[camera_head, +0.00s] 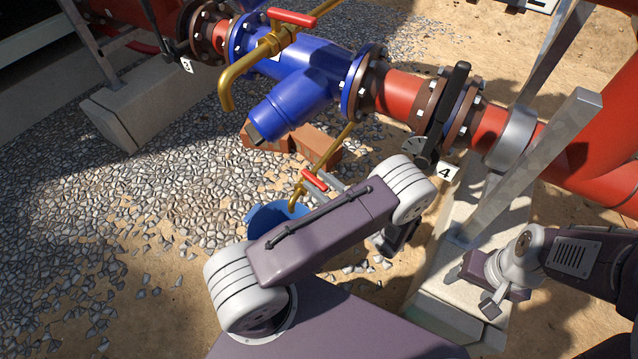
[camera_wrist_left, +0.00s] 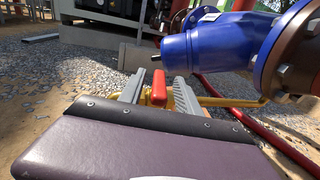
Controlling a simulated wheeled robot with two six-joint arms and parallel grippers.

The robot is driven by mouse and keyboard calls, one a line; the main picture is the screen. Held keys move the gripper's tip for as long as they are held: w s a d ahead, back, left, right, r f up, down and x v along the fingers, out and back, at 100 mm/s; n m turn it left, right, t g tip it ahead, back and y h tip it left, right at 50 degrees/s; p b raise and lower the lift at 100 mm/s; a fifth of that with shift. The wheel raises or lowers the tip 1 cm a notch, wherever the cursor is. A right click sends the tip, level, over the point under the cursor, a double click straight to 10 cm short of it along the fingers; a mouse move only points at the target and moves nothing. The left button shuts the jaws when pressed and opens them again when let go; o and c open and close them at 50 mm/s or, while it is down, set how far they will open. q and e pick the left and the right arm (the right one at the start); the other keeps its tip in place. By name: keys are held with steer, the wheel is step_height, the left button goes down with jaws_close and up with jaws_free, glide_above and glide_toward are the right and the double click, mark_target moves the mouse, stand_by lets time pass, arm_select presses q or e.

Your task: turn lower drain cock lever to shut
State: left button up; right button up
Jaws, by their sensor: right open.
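The lower drain cock lever (camera_head: 314,180) is a short red handle on a thin brass pipe (camera_head: 334,150) under the blue strainer. In the left wrist view the red lever (camera_wrist_left: 159,88) stands between the two grey fingers of my left gripper (camera_wrist_left: 158,92), with a narrow gap on each side. The left gripper is open around it. In the head view my own arm covers much of this gripper. My right gripper (camera_head: 489,290) is open and empty, low over the concrete plinth at the right.
The blue strainer (camera_head: 300,75) and red pipe (camera_head: 395,95) run above the lever. An upper red lever (camera_head: 292,18) sits on a brass cock. A blue bucket (camera_head: 262,216) stands below the lower cock. Bricks (camera_head: 318,147) lie behind; gravel spreads left.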

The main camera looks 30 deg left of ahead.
arm_select(q)
jaws_close()
stand_by(1.3)
